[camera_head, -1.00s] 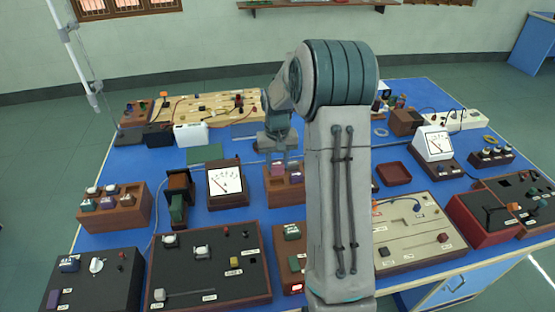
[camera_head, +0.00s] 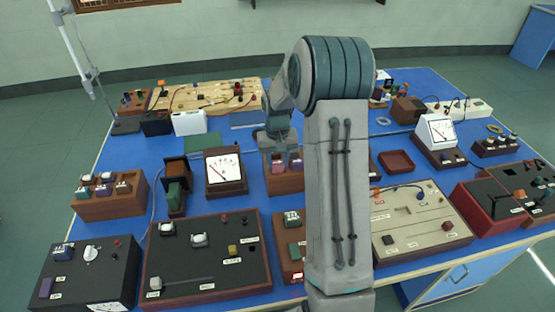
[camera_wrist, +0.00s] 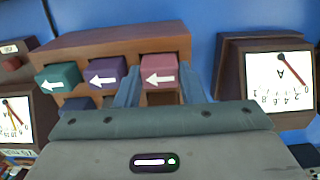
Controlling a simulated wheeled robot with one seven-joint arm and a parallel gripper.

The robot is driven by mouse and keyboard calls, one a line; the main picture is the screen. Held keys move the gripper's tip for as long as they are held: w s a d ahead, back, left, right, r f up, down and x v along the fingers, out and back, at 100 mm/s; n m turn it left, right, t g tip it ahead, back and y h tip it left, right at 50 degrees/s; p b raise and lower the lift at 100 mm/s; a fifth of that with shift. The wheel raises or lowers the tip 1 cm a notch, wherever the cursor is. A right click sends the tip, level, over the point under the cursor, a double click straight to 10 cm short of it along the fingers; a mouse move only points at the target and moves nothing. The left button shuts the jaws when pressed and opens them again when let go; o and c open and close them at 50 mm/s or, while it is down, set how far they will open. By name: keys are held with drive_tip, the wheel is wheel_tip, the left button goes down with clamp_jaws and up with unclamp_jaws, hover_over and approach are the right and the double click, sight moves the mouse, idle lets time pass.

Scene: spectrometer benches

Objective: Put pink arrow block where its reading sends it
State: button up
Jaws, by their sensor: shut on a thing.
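The pink arrow block (camera_wrist: 159,70) bears a white arrow pointing left in the wrist view. My gripper (camera_wrist: 158,88) is shut on it, one finger on each side. It is at the wooden rack (camera_wrist: 115,42), in line with a purple arrow block (camera_wrist: 106,72) and a teal arrow block (camera_wrist: 58,77). I cannot tell whether it is clear of its slot. In the head view my gripper (camera_head: 280,150) is over the rack (camera_head: 285,184). A needle meter (camera_wrist: 280,84) stands beside the rack; it also shows in the head view (camera_head: 225,170).
Another meter (camera_head: 436,132) stands at the right, near an empty dark red tray (camera_head: 396,162). Black panels (camera_head: 205,262) and a beige panel (camera_head: 420,220) with knobs fill the front. A block rack (camera_head: 110,203) is at left. My arm hides part of the bench.

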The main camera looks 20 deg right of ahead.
drive_tip(key=o, duration=1.1)
drive_tip(key=shift+r, duration=0.1)
wheel_tip(320, 180, up, 14)
drive_tip(key=shift+f+b, duration=0.15)
drive_tip(key=shift+b, duration=0.45)
